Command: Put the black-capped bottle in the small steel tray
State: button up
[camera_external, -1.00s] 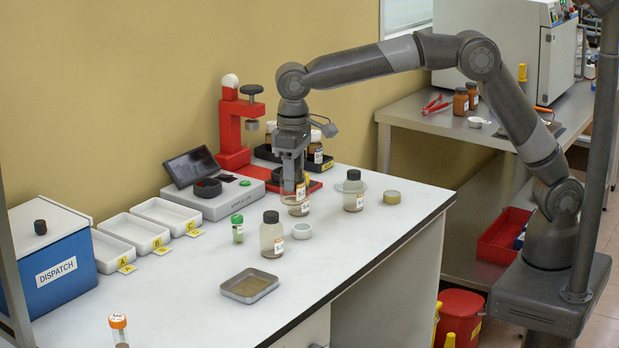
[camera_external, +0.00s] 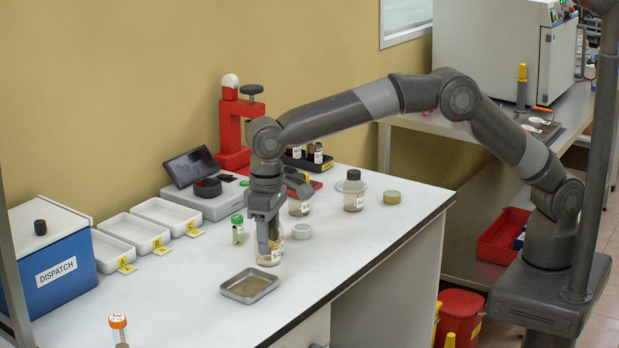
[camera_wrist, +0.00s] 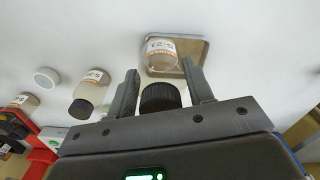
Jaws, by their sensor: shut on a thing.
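The black-capped bottle (camera_external: 270,257) is clear with an orange-and-white label and stands about upright. My gripper (camera_external: 268,240) is shut on it near its top, and hides its cap in the external view. In the wrist view my gripper (camera_wrist: 161,76) has the black cap and bottle (camera_wrist: 160,62) between its fingers. The small steel tray (camera_external: 231,292) lies empty just in front of the bottle. In the wrist view the steel tray (camera_wrist: 204,50) shows behind the bottle. I cannot tell if the bottle touches the bench.
Another black-capped bottle (camera_external: 354,194) stands to the right; a further bottle (camera_external: 298,208) is partly hidden behind my arm. A white dish (camera_external: 301,231) and a green-capped vial (camera_external: 237,229) stand near my gripper. An orange-capped tube (camera_external: 119,330) stands front left.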

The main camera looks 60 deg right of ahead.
jog(key=shift+f, duration=1.7)
jog(key=shift+f, duration=0.15)
jog(key=shift+f, duration=0.15)
jog(key=o, duration=1)
jog(key=shift+o, duration=0.2)
notch_tip(320, 180, up, 13)
jog(key=shift+f, duration=0.2)
jog(key=shift+d, duration=0.1)
